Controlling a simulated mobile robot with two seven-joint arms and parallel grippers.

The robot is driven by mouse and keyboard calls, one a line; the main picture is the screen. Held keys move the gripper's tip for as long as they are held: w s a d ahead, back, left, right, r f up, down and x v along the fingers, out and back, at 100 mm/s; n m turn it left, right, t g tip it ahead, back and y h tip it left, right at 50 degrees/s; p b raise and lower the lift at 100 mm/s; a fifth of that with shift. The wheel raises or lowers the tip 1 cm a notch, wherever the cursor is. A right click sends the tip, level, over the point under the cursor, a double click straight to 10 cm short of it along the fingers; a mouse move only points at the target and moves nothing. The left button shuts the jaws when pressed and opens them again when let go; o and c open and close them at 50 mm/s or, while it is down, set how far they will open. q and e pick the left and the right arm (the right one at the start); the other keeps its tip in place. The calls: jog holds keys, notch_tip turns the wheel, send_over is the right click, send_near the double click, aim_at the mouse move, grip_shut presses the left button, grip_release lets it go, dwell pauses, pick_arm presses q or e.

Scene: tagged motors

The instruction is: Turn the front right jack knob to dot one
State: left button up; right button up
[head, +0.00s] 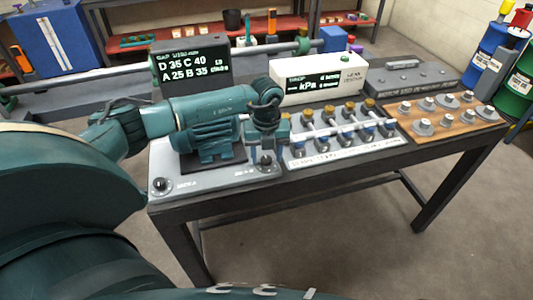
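The front right jack knob (266,160) is a small dark knob at the front right corner of the grey base plate (210,178). My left gripper (267,154) points down right over it, with fingertips at its sides. I cannot tell whether the fingers touch or grip the knob. The dots around the knob are too small or hidden to read. A teal ribbed motor (212,136) stands on the plate, partly hidden behind my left arm. Another dark knob (160,184) sits at the plate's front left corner. My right gripper is not in view.
Right of the plate is a rack (343,153) of several brass-topped parts, then a wooden board (440,131) with several metal pieces. Behind stand a dark display (190,63), a white display box (318,78) and a grey case (412,79). The dark table (320,172) ends just in front.

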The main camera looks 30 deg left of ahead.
aim_at(267, 159)
pick_arm(q)
notch_tip(267, 159, up, 13)
jog(key=b, duration=0.1)
dwell(0.6)
dwell(0.4)
